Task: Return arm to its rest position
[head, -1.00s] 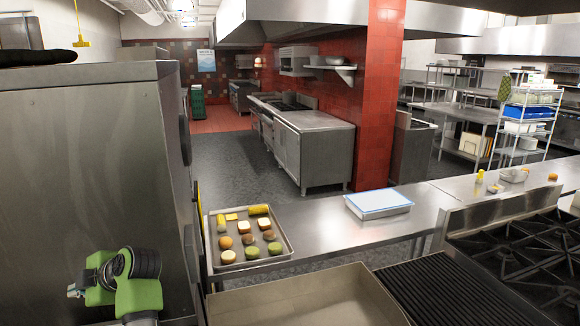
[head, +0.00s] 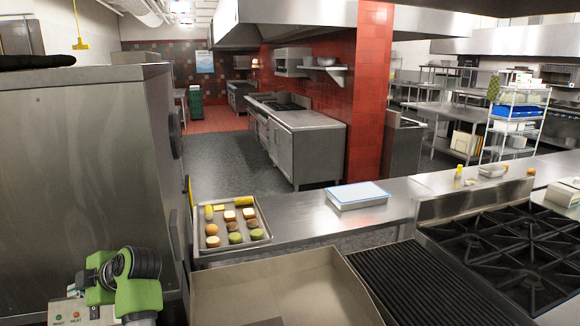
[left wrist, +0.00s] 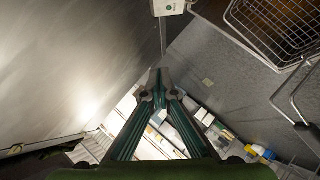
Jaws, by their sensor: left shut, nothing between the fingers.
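My left arm's green and black parts (head: 128,282) show at the lower left of the head view, in front of the tall steel cabinet. In the left wrist view my left gripper (left wrist: 158,84) has its two fingers closed together at the tips, with nothing between them. It hangs free beside a large steel surface. My right arm and right gripper are not in view.
A tall steel cabinet (head: 85,170) stands close on the left. A stove (head: 515,250) is at right. A wire basket (left wrist: 275,30) shows in the wrist view.

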